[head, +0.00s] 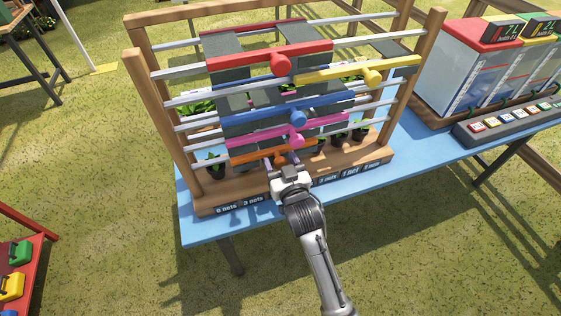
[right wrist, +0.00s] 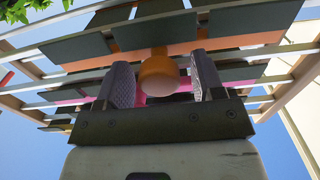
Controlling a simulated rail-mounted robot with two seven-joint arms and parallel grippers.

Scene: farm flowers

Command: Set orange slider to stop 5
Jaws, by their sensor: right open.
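The orange slider (head: 250,156) is the lowest coloured bar on the wooden rack, left of the middle. Its round orange knob (right wrist: 158,75) shows in the right wrist view between the two fingers of my right gripper (right wrist: 155,85). The fingers stand apart, one on each side of the knob, with gaps visible. In the head view my right gripper (head: 287,165) is at the front of the rack, at the slider's right part, and hides some of it. Stop labels (head: 240,203) run along the rack's base; the gripper covers the middle ones. My left gripper is not in view.
Pink (head: 275,135), blue (head: 270,112), yellow (head: 350,71) and red (head: 265,62) sliders with grey panels sit above on metal rails. Small potted plants (head: 359,133) stand behind. The rack is on a blue table (head: 425,158). Clear-sided boxes (head: 480,75) and a button panel (head: 510,122) are at right.

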